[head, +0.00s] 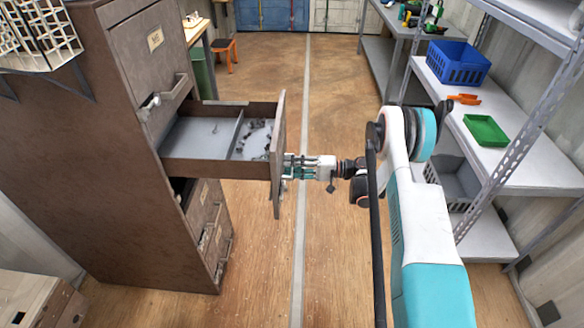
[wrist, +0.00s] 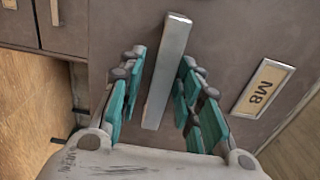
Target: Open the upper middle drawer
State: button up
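A brown metal cabinet (head: 115,130) stands on the left in the head view. Its second drawer from the top (head: 220,172) is pulled far out, showing a grey divided inside with small dark parts in it. In the wrist view the drawer's front (wrist: 115,25) carries a grey bar handle (wrist: 167,75) and a label reading M8 (wrist: 263,87). My gripper (head: 287,166) is at this drawer front. In the wrist view my gripper's teal-padded fingers (wrist: 160,95) stand apart on both sides of the handle, with gaps showing. The handle is hidden in the head view.
The top drawer (head: 155,60) is closed; lower drawers (head: 205,225) sit beneath the open one. A shelf rack (head: 535,165) on the right holds a blue crate (head: 452,62) and a green tray (head: 485,130). The wooden floor between cabinet and rack is clear.

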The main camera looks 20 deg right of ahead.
jog(key=shift+d, duration=0.1)
jog(key=v, duration=1.2)
dwell(0.4)
